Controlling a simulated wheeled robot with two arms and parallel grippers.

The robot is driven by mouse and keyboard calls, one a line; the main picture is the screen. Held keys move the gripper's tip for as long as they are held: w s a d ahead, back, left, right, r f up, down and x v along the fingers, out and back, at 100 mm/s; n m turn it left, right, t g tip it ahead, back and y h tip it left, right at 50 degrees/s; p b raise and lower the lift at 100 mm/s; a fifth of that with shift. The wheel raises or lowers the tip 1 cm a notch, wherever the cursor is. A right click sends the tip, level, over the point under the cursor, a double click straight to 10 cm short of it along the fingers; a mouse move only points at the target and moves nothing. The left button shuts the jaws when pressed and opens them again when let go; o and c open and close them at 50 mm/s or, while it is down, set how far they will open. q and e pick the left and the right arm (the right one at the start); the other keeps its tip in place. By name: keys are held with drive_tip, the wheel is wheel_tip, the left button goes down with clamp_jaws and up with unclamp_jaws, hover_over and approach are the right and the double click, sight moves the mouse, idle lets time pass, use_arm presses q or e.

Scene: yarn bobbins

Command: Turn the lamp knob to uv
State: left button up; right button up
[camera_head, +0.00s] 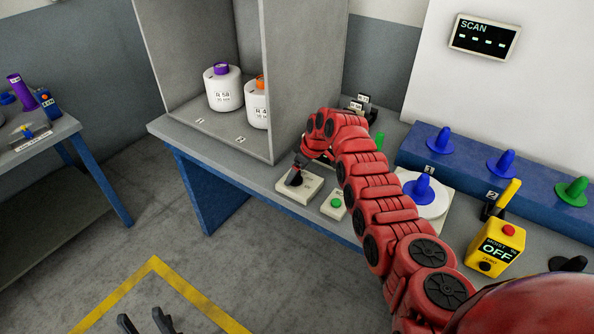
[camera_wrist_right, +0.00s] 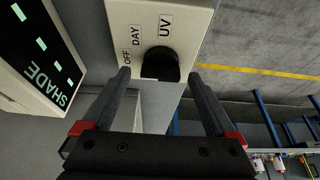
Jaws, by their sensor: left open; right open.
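The lamp knob (camera_wrist_right: 160,64) is black and sits on a cream control box (camera_wrist_right: 190,20) marked OFF, DAY and UV. I cannot tell which label the knob points at. In the head view the cream box (camera_head: 310,186) lies on the bench in front of the booth. My right gripper (camera_wrist_right: 163,100) is open, with its two dark fingers to either side of the knob and visible gaps beside it. In the head view the right gripper (camera_head: 294,174) is over the box, partly hiding the knob. My left gripper (camera_head: 146,322) is open and empty at the bottom, over the floor.
A grey booth (camera_head: 268,100) holds two white yarn bobbins (camera_head: 223,90). A small box with a green button (camera_head: 337,203) stands right of the knob box. A yellow meter (camera_head: 494,248) reads OFF. A SHADE display (camera_wrist_right: 38,60) is beside the knob box in the wrist view.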

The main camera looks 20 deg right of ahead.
drive_tip(key=shift+f, duration=0.1)
drive_tip(key=shift+c, duration=0.3)
drive_tip(key=c, duration=1.3)
